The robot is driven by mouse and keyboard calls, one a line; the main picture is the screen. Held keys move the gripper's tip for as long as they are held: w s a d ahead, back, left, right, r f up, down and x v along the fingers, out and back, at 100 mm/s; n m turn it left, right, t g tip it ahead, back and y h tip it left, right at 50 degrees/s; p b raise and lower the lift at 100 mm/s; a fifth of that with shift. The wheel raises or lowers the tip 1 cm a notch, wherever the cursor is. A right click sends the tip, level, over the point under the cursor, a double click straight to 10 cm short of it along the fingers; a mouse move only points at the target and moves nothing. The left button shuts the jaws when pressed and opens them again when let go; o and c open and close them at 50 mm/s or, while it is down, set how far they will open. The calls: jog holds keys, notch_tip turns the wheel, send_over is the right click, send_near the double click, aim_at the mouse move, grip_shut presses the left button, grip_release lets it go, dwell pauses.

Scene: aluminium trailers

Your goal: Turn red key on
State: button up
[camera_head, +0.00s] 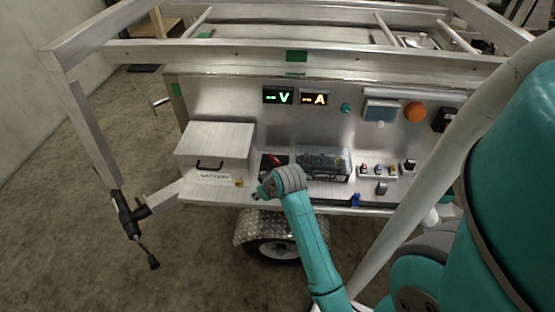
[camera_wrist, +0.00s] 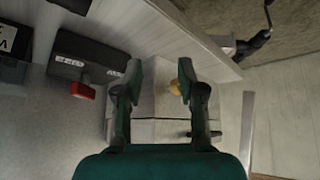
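The red key (camera_wrist: 82,90) sits on a black switch box (camera_wrist: 85,62) with white lettering, at the left of the wrist view. In the head view the red key (camera_head: 279,160) shows small on the black box, beside the battery box, partly behind my wrist. My gripper (camera_wrist: 160,75) is open and empty, with its two fingers apart. The key lies left of the fingers in the wrist view, outside the gap. A small yellow knob (camera_wrist: 173,87) shows near the right finger; I cannot tell if they touch. In the head view my gripper (camera_head: 262,190) is near the shelf's front edge.
A metal battery box (camera_head: 215,142) stands left of my gripper. A clear-lidded case (camera_head: 324,163) and small switches (camera_head: 378,170) stand to the right. Green V (camera_head: 278,96) and orange A (camera_head: 314,99) displays are lit on the back panel. Trailer rails (camera_head: 290,57) cross above.

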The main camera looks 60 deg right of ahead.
jog(key=d+r+g, duration=0.1)
jog(key=d+r, duration=0.5)
jog(key=d, duration=0.3)
jog(key=g+y, duration=0.1)
send_near(277, 160)
jog(key=x, duration=0.9)
grip_shut()
